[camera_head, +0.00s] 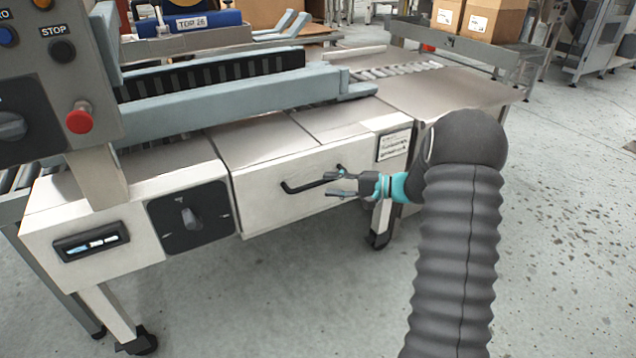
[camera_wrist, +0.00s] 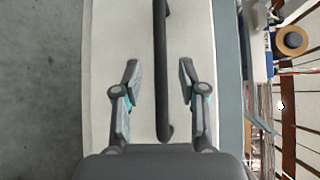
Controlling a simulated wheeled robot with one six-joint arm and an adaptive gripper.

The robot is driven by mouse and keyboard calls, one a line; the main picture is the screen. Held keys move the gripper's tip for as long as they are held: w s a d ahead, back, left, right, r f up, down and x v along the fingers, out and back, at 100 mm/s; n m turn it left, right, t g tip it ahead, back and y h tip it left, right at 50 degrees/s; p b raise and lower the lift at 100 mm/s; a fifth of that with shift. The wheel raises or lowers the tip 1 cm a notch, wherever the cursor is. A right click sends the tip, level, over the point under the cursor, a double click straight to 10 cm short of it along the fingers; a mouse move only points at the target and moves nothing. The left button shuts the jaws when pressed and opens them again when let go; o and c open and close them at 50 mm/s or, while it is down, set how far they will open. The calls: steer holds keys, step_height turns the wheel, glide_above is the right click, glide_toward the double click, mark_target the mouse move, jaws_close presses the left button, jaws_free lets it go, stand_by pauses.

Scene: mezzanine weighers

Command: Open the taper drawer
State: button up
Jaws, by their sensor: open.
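The taper drawer (camera_head: 268,207) is a pale front panel in the machine's side, and it looks shut. Its black bar handle (camera_head: 310,184) runs across the panel. My gripper (camera_head: 334,185) is open in front of the right part of the handle. In the wrist view the handle (camera_wrist: 161,70) runs between the two spread fingers of my gripper (camera_wrist: 158,78), with a gap on each side. The drawer front (camera_wrist: 110,45) fills the area behind the fingers. I cannot tell how far the fingertips are from the panel.
A black panel with a rotary knob (camera_head: 190,217) is left of the drawer. A control box with a red button (camera_head: 79,118) stands at the upper left. A label plate (camera_head: 394,144) is right of the handle. The floor (camera_head: 290,300) in front is clear.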

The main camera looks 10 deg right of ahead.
mark_target(318, 183)
steer(key=shift+x, duration=2.25)
jaws_close()
